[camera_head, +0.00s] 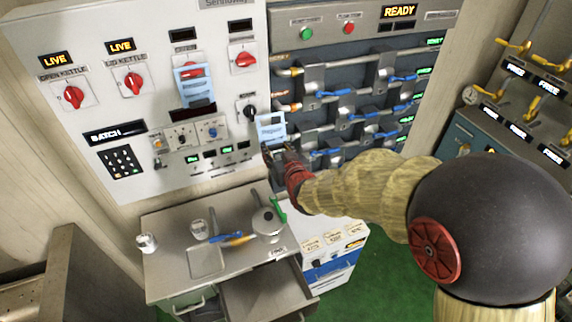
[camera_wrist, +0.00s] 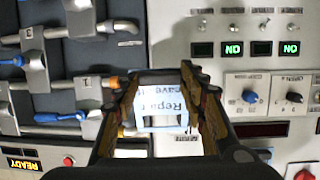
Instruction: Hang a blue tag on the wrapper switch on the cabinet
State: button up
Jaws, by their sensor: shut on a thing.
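My gripper (camera_head: 272,148) is shut on a light blue tag (camera_head: 271,128) with printed text, held in front of the right edge of the white cabinet (camera_head: 150,110). In the wrist view the held tag (camera_wrist: 162,108) sits between the two fingers (camera_wrist: 160,80), its frame-like end toward the camera. Another blue tag (camera_head: 193,82) hangs over a red rotary switch in the cabinet's upper row. Other red switches, one at the right (camera_head: 243,60), show no tag. A black rotary switch (camera_head: 250,111) is just up-left of the held tag, apart from it. The small switch labels are unreadable, so I cannot tell which is the wrapper switch.
A grey panel with pipes and blue-handled valves (camera_head: 345,92) stands right of the cabinet, close to my gripper. Below is a metal bench (camera_head: 165,225) with cups, a pot (camera_head: 267,222) and an open drawer. A yellow-handled panel (camera_head: 510,110) is at far right.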

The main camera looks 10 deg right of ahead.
jog(key=s+a+r+t+y+p, duration=0.1)
jog(key=s+a+r+t+p, duration=0.1)
jog(key=r, duration=0.7)
jog(key=s+a+r+t+y+p, duration=0.1)
jog(key=a+r+p, duration=0.15)
jog(key=r, duration=0.55)
jog(key=shift+n, duration=0.4)
jog(key=x, duration=0.2)
jog(key=p+x, duration=0.1)
jog(key=x, duration=0.2)
jog(key=p+x, duration=0.1)
jog(key=x, duration=0.1)
jog(key=shift+w+d+f, duration=0.3)
jog(key=shift+d+f, duration=0.05)
jog(key=shift+w, duration=0.2)
jog(key=shift+a+r+b, duration=0.1)
jog(key=shift+r+b, duration=0.05)
jog(key=shift+b, duration=0.25)
jog(key=o, duration=1)
jog(key=shift+c, duration=0.2)
jog(key=shift+o, duration=0.6)
